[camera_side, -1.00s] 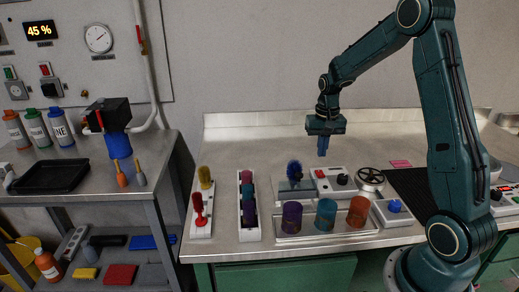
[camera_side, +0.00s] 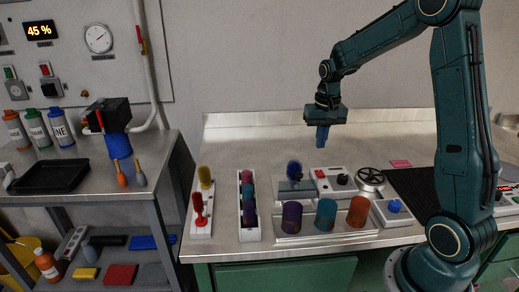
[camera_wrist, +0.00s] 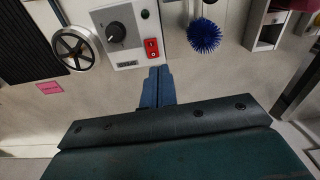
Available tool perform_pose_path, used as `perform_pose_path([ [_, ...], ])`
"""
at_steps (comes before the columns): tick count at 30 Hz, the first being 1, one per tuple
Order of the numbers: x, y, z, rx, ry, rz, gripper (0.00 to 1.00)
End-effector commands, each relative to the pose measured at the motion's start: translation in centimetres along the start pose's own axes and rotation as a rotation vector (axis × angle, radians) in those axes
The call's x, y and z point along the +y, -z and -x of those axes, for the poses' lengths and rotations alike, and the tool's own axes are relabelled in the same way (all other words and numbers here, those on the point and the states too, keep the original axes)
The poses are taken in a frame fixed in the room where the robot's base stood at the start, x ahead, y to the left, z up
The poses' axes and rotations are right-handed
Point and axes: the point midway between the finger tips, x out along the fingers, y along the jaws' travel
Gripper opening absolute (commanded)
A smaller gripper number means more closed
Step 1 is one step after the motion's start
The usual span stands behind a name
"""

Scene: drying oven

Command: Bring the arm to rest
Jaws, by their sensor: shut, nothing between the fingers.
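My gripper (camera_side: 322,135) hangs in the air above the back of the steel workbench (camera_side: 240,140), its blue fingers pointing down. The fingers are together with nothing between them; they also show in the wrist view (camera_wrist: 158,88). Below and in front of them stand a dark blue spiky brush (camera_side: 294,170) and a white control box (camera_side: 332,182) with a red switch and a black knob. The gripper touches neither. In the wrist view the box (camera_wrist: 126,35) lies just beyond the fingertips, with the blue brush (camera_wrist: 204,36) to its right.
Purple, teal and orange jars (camera_side: 326,214) stand in a tray at the bench front. Two white racks (camera_side: 249,206) hold coloured items to their left. A handwheel (camera_side: 370,179) and a black ribbed mat (camera_side: 412,188) lie to the right. The bench's back left is clear.

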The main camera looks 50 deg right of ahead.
Motion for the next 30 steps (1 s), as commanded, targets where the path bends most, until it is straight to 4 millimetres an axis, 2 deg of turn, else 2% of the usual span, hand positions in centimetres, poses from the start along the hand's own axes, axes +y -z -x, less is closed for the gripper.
perform_pose_path([
  [6, -2.0, -3.5, 4.3, 0.066, 0.02, 0.104, 0.0],
  [15, -3.8, -9.2, 8.9, 0.154, 0.052, 0.251, 0.0],
  [22, -4.3, -13.8, 11.4, 0.222, 0.079, 0.364, 0.0],
  [30, -4.1, -19.1, 13.2, 0.299, 0.115, 0.492, 0.0],
])
